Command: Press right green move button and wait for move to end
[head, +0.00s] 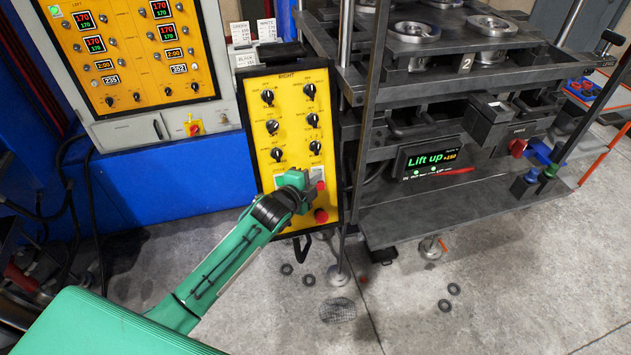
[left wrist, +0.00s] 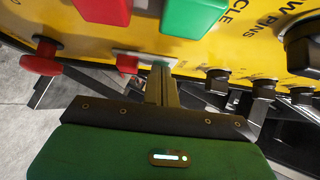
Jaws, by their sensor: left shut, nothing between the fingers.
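The yellow control panel marked RIGHT (head: 290,115) stands in the middle of the head view, with several black knobs and red buttons low on it. My left gripper (head: 312,187) is shut and empty, with its tips at the panel's lower right. In the left wrist view the shut fingers (left wrist: 160,82) reach a light plate on the panel, beside a small red button (left wrist: 127,63). The fingertips cover the spot beside that button, and I cannot tell whether they touch it. A large green button (left wrist: 192,14) and a large red one (left wrist: 103,10) show above. My right gripper is out of view.
A red mushroom button (left wrist: 42,60) sticks out at the left in the wrist view. The left control cabinet (head: 130,55) is at upper left. Several dark rings lie on the floor.

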